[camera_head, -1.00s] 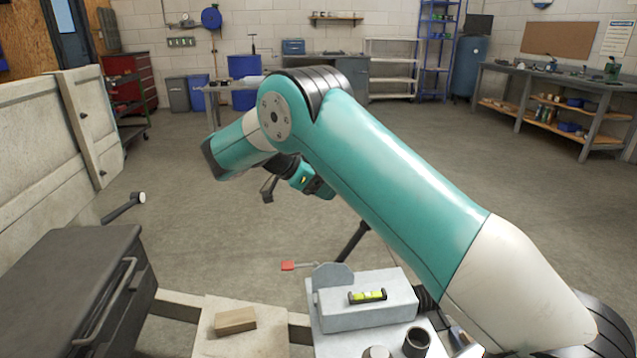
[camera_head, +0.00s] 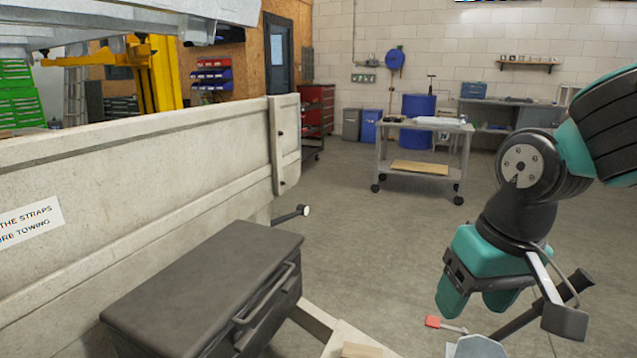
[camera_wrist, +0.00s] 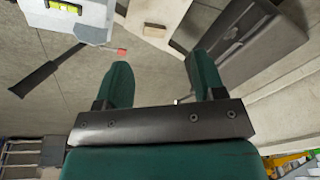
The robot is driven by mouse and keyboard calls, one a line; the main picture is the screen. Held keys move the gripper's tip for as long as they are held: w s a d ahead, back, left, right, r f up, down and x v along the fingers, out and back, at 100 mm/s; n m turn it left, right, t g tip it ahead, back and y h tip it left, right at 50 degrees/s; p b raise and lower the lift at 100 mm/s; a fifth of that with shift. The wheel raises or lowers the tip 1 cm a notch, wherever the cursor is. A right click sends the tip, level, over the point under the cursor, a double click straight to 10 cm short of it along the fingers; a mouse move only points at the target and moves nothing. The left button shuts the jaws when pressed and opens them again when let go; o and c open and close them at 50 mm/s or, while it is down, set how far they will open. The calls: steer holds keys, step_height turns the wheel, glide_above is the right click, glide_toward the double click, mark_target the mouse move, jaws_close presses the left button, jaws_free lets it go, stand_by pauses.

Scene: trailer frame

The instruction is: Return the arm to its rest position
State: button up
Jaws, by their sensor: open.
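My arm stands at the right of the head view, bent, with its teal and black wrist hanging down. My gripper (camera_head: 476,298) is at the lower right of that view with its fingers pointing downward. In the wrist view the two green fingers of my gripper (camera_wrist: 162,80) are spread apart. Nothing is between them but the concrete floor behind. The upper part of the arm is cut off by the right edge of the head view.
A dark grey toolbox (camera_head: 205,290) stands at the front, beside the pale trailer side wall (camera_head: 150,190). A wheeled cart (camera_head: 425,145) stands farther back. A block with a yellow-green level (camera_wrist: 65,8) shows in the wrist view. Open floor (camera_head: 350,230) lies between.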

steer(key=s+a+n+g+y, duration=0.1)
steer(key=s+a+n+y, duration=0.3)
steer(key=s, duration=0.8)
step_height(320, 180, up, 15)
steer(key=n+h+p, duration=0.1)
steer(key=p, duration=1.3)
steer(key=shift+w+r+p, duration=0.2)
steer(key=shift+w+p, duration=0.15)
steer(key=shift+p, duration=0.05)
